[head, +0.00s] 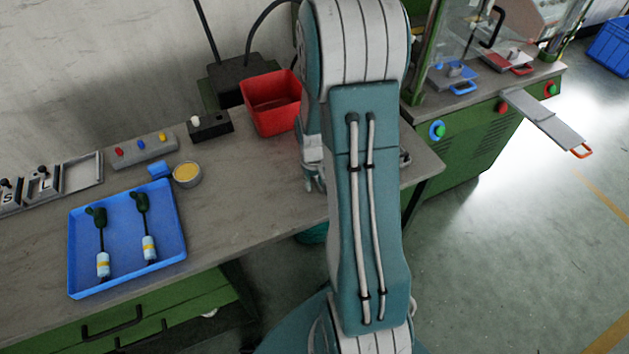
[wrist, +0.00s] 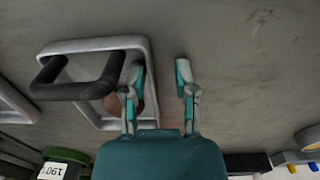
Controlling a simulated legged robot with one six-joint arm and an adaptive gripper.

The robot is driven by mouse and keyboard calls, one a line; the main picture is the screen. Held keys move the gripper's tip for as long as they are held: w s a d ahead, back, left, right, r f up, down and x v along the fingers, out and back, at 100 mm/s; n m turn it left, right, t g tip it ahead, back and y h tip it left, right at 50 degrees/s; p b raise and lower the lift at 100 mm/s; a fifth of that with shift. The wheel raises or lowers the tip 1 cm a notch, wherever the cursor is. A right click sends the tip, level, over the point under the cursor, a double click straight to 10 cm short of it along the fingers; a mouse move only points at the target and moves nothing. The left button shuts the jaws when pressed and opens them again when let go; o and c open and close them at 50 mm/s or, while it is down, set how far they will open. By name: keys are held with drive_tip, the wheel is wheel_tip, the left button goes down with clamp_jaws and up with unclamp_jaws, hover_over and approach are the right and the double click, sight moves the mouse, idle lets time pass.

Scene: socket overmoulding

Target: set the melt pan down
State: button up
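The melt pan, a grey rectangular pan with a thick dark handle, shows in the wrist view (wrist: 91,44). It appears to rest on the grey bench top, and something brownish shows inside it. In the head view my arm hides nearly all of it. My gripper (wrist: 161,73) is open, with bare bench between its two fingers. One finger overlaps the pan's near side in the wrist view; I cannot tell whether it touches. In the head view my gripper (head: 315,184) is low over the bench, partly behind my arm.
A red bin (head: 270,118) stands at the back of the bench (head: 250,190). A round tin with yellow contents (head: 187,174) and a blue tray (head: 75,245) with two cables are left. A green press machine (head: 465,150) stands right. Bare bench lies between tin and gripper.

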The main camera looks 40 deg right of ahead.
drive_tip(key=shift+r, duration=0.1)
wheel_tip(320, 180, up, 11)
drive_tip(key=s+a+r+n+t, duration=0.1)
drive_tip(key=s+a+r+t, duration=0.1)
drive_tip(key=s+a+r, duration=0.4)
drive_tip(key=s+a+r+n+t, duration=0.1)
drive_tip(key=s+a+r+t, duration=0.2)
drive_tip(key=s+a+r, duration=0.3)
drive_tip(key=a+r, duration=0.5)
drive_tip(key=a, duration=0.1)
drive_tip(key=shift+a+n+t, duration=0.3)
